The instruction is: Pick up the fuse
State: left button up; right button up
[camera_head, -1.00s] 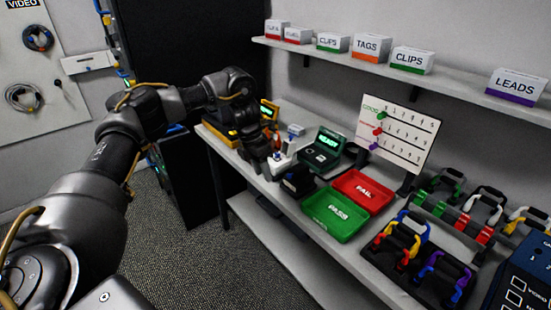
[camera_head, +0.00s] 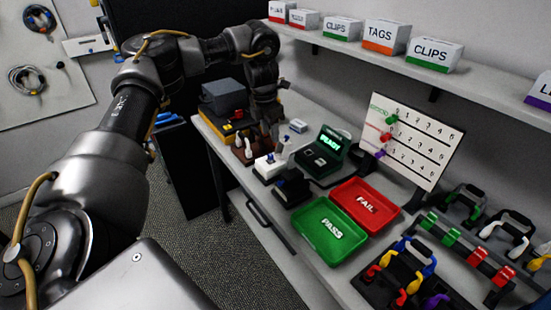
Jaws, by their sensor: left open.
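My left gripper (camera_head: 268,128) points down over the back part of the bench, open, close behind the white block and beside the brown holder. I cannot make out a fuse for certain; it is too small or hidden by the gripper. A small brown holder (camera_head: 238,153) with white upright pieces stands just left of the gripper. A white block (camera_head: 266,171) with a blue-topped piece stands just in front of it. A dark green tester (camera_head: 322,158) with a lit "READY" screen is to the right. My right gripper is not in view.
A green PASS tray (camera_head: 325,250) and a red FAIL tray (camera_head: 375,225) lie further forward. A black block (camera_head: 291,190) stands between white block and PASS tray. A whiteboard (camera_head: 412,140) and a shelf (camera_head: 480,95) with labelled boxes are behind.

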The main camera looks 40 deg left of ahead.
pick_arm(q)
send_over(270, 155)
jog(key=f, duration=0.2)
jog(key=s+f, duration=0.1)
jog(key=f, duration=0.1)
jog(key=shift+a+f+b, duration=0.1)
jog(key=shift+a+b, duration=0.05)
jog(key=shift+b, duration=0.2)
jog(key=shift+w+f, duration=0.25)
jog(key=shift+f, duration=0.15)
jog(key=shift+d+f, duration=0.2)
jog(key=shift+f, duration=0.05)
jog(key=f, duration=0.4)
jog(key=shift+w+a+f, duration=0.1)
jog(key=shift+w+f, duration=0.15)
jog(key=shift+w, duration=0.05)
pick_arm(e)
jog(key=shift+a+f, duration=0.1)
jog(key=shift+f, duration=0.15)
pick_arm(q)
grip_shut()
